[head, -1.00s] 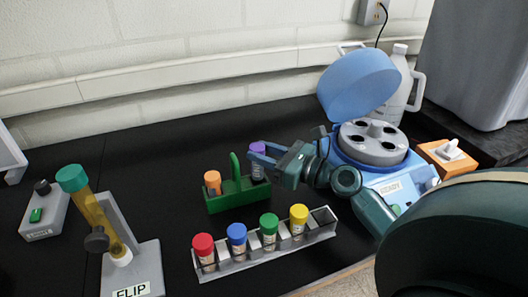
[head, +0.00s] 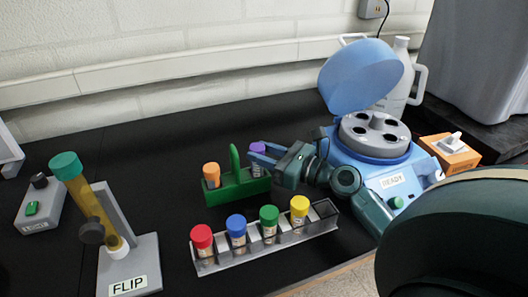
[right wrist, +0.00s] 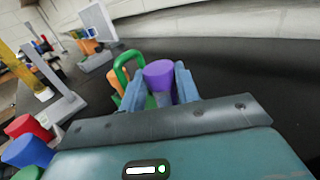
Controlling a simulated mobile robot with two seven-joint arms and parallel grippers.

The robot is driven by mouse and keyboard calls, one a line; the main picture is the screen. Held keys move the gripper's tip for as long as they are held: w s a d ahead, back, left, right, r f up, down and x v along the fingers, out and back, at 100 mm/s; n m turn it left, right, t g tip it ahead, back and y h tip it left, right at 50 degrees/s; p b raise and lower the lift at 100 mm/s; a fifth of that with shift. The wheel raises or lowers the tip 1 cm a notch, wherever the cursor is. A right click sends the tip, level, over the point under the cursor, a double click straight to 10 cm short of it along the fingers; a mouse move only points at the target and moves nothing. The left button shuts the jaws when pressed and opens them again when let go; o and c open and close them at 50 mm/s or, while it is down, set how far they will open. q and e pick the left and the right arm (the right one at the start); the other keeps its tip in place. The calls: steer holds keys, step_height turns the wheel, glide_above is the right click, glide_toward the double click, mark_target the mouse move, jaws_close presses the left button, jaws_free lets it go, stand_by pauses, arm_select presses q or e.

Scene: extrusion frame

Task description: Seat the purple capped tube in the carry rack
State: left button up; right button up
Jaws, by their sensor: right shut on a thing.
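The purple capped tube (head: 257,148) stands upright at the right end of the green carry rack (head: 231,191), its lower part down at the rack. My right gripper (head: 260,158) is shut on it just below the cap. In the right wrist view the purple cap (right wrist: 159,75) sits between the two blue fingers (right wrist: 160,92). An orange capped tube (head: 211,175) stands in the left end of the carry rack, beyond the upright handle. Whether the purple tube rests fully on the rack's floor is hidden by the fingers. My left gripper is out of view.
A grey rack (head: 270,256) in front holds red, blue, green and yellow capped tubes, with an empty place at its right end. A blue centrifuge (head: 375,150) with raised lid stands right. A FLIP stand (head: 130,262) with an amber tube is left. Bare black bench lies behind the carry rack.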

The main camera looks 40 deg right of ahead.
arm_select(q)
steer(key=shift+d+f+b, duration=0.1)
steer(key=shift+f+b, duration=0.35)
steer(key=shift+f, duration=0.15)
arm_select(e)
steer(key=shift+f, duration=0.7)
arm_select(q)
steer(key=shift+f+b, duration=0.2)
steer(key=shift+b, duration=0.3)
arm_select(e)
steer(key=shift+f, duration=0.65)
steer(key=o, duration=1)
steer(key=shift+o, duration=0.2)
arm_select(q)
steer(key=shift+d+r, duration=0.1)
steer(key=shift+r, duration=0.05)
arm_select(e)
step_height(320, 180, up, 3)
steer(key=shift+r+p, duration=0.15)
steer(key=shift+p, duration=0.7)
step_height(320, 180, up, 6)
steer(key=shift+p, duration=1.05)
steer(key=shift+r, duration=0.4)
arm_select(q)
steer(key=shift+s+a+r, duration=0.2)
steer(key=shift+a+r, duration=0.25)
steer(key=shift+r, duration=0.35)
